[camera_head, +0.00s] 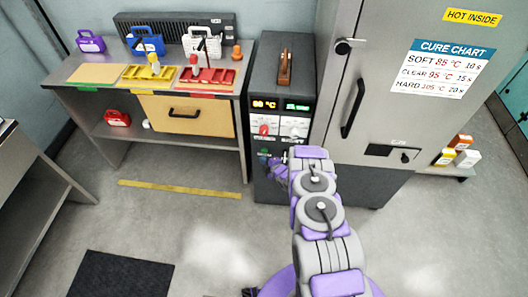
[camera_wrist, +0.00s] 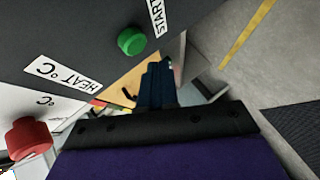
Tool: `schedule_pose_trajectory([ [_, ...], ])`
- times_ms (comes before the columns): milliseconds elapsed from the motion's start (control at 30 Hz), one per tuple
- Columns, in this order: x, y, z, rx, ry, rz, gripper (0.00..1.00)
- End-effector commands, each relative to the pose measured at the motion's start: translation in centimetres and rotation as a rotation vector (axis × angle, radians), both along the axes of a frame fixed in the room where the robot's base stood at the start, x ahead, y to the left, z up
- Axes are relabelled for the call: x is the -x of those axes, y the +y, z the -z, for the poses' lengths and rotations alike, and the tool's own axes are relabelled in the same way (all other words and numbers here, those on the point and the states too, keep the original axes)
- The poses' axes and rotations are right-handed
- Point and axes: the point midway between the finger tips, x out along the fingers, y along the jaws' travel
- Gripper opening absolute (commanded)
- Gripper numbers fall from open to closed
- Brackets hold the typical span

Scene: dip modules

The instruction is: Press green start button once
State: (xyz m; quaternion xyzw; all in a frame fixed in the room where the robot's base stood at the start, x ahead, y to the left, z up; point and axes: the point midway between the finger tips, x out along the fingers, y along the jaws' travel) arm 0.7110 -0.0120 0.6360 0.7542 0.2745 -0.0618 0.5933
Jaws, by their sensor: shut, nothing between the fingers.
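The green start button (camera_wrist: 132,40) is a round knob-like button on the dark front of the control unit, beside a white START label (camera_wrist: 157,16) in the wrist view. My gripper (camera_wrist: 157,72) shows there as dark blue fingers, closed together with nothing between them. The fingertips appear just below the button in the picture, with a visible gap between them and it. In the head view, my gripper (camera_head: 270,163) is at the lower front of the control unit (camera_head: 281,75). The button is small and hard to make out in that view.
A red knob (camera_wrist: 28,138) sits near the HEAT label (camera_wrist: 62,74). The grey cabinet (camera_head: 385,75) stands right of the unit. A workbench (camera_head: 70,82) with coloured trays and cases is at left. The floor in front has a yellow strip (camera_head: 180,189).

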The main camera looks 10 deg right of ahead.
Motion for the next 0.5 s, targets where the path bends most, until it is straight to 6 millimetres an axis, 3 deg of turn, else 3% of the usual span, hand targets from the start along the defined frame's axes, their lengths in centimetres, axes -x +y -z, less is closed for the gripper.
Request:
schedule_pose_trajectory([
  [500, 3.8, 1.2, -0.2, 0.001, 0.001, 0.001, 0.0],
])
